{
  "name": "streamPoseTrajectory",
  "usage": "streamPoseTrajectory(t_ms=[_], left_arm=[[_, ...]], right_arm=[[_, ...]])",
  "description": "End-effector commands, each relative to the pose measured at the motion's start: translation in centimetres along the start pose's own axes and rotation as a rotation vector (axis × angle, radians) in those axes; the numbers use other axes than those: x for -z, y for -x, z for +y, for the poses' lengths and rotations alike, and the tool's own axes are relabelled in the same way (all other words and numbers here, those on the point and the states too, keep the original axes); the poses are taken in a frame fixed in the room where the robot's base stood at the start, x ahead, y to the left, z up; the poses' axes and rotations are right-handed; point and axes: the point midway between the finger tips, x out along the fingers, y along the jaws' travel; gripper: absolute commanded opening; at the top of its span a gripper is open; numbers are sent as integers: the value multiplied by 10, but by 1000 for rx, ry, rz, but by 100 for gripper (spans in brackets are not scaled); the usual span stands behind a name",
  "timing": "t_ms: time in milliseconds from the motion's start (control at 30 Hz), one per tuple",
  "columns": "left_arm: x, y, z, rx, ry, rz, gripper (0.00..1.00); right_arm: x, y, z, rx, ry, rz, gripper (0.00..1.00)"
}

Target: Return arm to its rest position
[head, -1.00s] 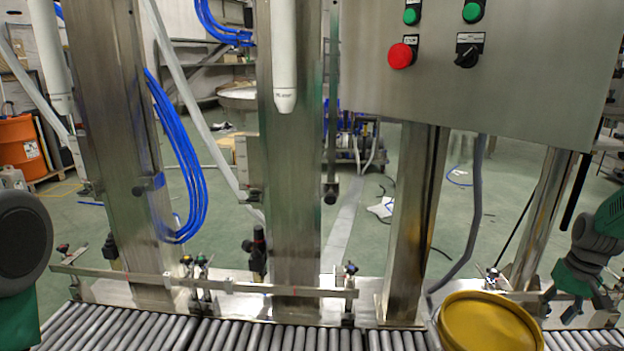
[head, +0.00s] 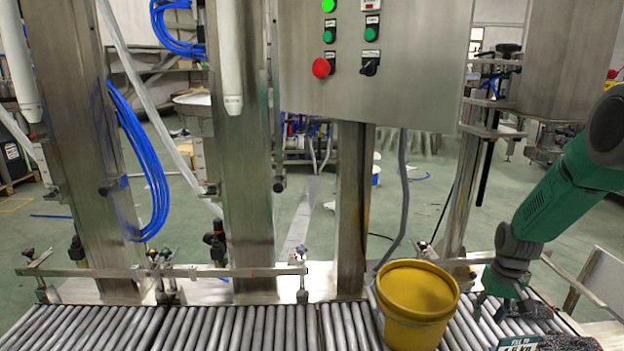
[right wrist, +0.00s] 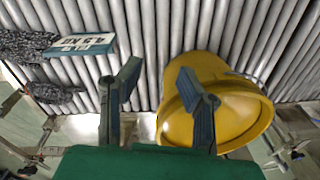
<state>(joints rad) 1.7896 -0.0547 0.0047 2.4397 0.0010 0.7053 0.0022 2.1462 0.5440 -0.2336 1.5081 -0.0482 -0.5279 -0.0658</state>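My right arm (head: 565,190) comes in from the right in the head view. Its gripper (head: 503,302) points down just above the roller conveyor, to the right of a yellow bucket (head: 418,318). In the right wrist view the gripper (right wrist: 158,72) has its two fingers spread, with only rollers showing between them. The yellow bucket (right wrist: 232,112) is partly behind one finger there; I cannot tell whether they touch. My left gripper is out of view.
The roller conveyor (head: 250,325) runs along the front. A labelled dark item (head: 520,343) lies near the right gripper. A steel control box (head: 420,60), posts (head: 352,220) and a guide rail (head: 220,272) stand behind the conveyor.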

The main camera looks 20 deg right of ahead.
Motion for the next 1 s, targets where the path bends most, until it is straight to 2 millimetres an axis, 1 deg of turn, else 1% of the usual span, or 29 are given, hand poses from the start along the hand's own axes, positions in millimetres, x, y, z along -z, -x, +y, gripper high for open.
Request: streamPoseTrajectory(t_ms=[33,167,267,367,467,500,533,567,600,700,733,800,833,900,1000], left_arm=[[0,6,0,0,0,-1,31],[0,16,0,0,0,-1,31],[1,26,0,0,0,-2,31],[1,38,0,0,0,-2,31],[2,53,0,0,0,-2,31],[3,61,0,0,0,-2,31],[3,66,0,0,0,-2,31],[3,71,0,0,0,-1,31],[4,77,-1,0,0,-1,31],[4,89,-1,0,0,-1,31],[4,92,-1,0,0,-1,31],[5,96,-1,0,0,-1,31],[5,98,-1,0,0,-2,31],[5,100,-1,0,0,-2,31],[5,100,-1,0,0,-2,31]], right_arm=[[-9,-2,-10,-5,19,-1,33],[-35,-16,-36,-21,70,9,33],[-62,-28,-58,-33,118,15,33],[-100,-39,-81,-44,178,19,33],[-156,-46,-104,-55,254,19,33],[-185,-47,-112,-59,290,18,33],[-206,-47,-118,-60,317,17,33],[-228,-45,-122,-61,344,17,33],[-255,-42,-126,-60,378,17,33],[-311,-30,-131,-54,448,14,33],[-325,-26,-131,-52,465,13,33],[-349,-17,-130,-47,496,12,33],[-357,-14,-130,-45,506,11,33],[-369,-9,-130,-41,521,13,33],[-376,-7,-130,-38,530,14,33]])
